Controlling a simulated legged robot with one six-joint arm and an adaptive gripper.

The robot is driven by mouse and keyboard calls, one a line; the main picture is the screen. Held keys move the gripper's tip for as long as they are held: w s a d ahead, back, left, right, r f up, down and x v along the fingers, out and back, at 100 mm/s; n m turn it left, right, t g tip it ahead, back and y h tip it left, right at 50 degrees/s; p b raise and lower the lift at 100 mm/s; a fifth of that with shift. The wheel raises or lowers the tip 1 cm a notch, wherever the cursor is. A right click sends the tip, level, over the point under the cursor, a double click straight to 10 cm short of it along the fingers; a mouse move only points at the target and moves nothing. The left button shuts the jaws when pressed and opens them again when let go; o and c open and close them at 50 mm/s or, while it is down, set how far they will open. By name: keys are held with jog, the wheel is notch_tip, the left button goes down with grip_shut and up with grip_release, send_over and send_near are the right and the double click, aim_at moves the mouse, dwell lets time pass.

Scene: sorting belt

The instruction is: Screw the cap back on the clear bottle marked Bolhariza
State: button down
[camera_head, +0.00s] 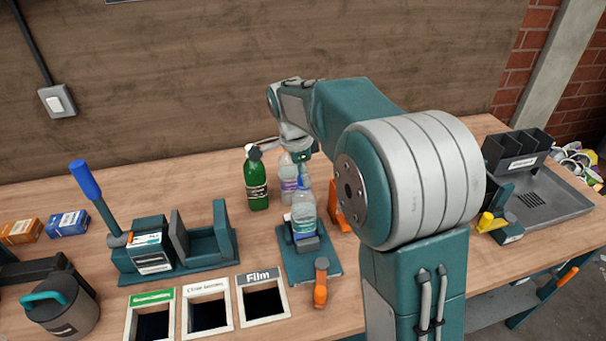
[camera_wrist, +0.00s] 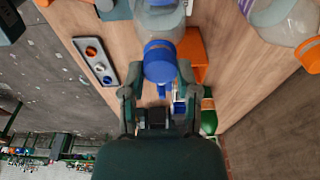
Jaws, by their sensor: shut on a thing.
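A clear bottle (camera_head: 304,214) stands upright in a teal clamp fixture (camera_head: 326,262); its label is too small to read. In the wrist view the same bottle (camera_wrist: 160,22) shows at the top, with a blue cap (camera_wrist: 160,60) at its neck. My gripper (camera_wrist: 161,72) is shut on the blue cap, one finger on each side.
A green bottle (camera_head: 256,185) and a second clear bottle (camera_head: 288,178) stand close behind. An orange block (camera_wrist: 194,55) is beside the clamped bottle. A grey strip (camera_wrist: 95,62) with round pieces lies on the table. Framed bins, including Film (camera_head: 262,278), are at the front left.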

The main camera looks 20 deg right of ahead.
jog(key=shift+f, duration=0.15)
jog(key=m, duration=0.3)
jog(key=shift+m+g, duration=0.3)
jog(key=shift+m, duration=0.8)
jog(key=m, duration=0.2)
jog(key=shift+m+g, duration=0.3)
jog(key=shift+m, duration=0.1)
jog(key=shift+m+y, duration=0.4)
jog(key=shift+m, duration=0.8)
jog(key=shift+m, duration=0.8)
jog(key=m, duration=0.3)
jog(key=shift+m+g+y, duration=0.3)
